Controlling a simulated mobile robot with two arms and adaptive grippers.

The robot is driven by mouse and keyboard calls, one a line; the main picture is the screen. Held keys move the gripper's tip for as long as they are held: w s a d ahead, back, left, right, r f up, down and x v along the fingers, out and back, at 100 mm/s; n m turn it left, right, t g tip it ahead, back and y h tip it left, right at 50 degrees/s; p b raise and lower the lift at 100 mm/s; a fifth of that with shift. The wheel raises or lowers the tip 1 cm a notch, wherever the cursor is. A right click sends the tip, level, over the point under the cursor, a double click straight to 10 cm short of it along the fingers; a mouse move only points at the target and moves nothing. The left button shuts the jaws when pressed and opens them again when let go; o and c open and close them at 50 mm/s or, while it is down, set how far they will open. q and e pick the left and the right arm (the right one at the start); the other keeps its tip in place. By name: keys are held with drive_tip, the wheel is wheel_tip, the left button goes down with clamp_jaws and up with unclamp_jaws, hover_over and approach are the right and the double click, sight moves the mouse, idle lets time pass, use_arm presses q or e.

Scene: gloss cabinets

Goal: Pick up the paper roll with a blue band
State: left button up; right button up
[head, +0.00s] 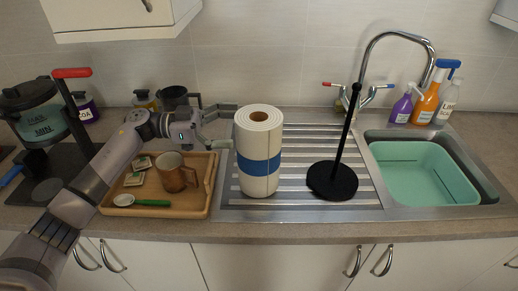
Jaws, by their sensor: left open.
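The paper roll (258,138) is white with a blue band around its middle. It stands upright on the ribbed metal draining board (300,205), left of a black stand. My left gripper (229,126) is open at the left of the roll's upper part, its fingers pointing right towards the roll. One finger lies near the roll's top and the other lower down. I cannot tell whether the fingers touch the roll. My right gripper does not show.
A black stand (333,180) with a tall pole is right of the roll. A wooden tray (195,207) with a brown mug (172,173) lies under my left arm. A sink with a green basin (420,172), a tap and spray bottles (427,103) are at the right. A wall cabinet (120,20) hangs above.

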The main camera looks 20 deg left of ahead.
sight(259, 126)
use_arm(q)
drive_tip(key=p+x, duration=0.1)
drive_tip(key=x, duration=0.5)
drive_tip(key=shift+d+p, duration=0.25)
drive_tip(key=shift+p, duration=0.05)
drive_tip(key=shift+a, duration=0.1)
drive_tip(key=c, duration=1.5)
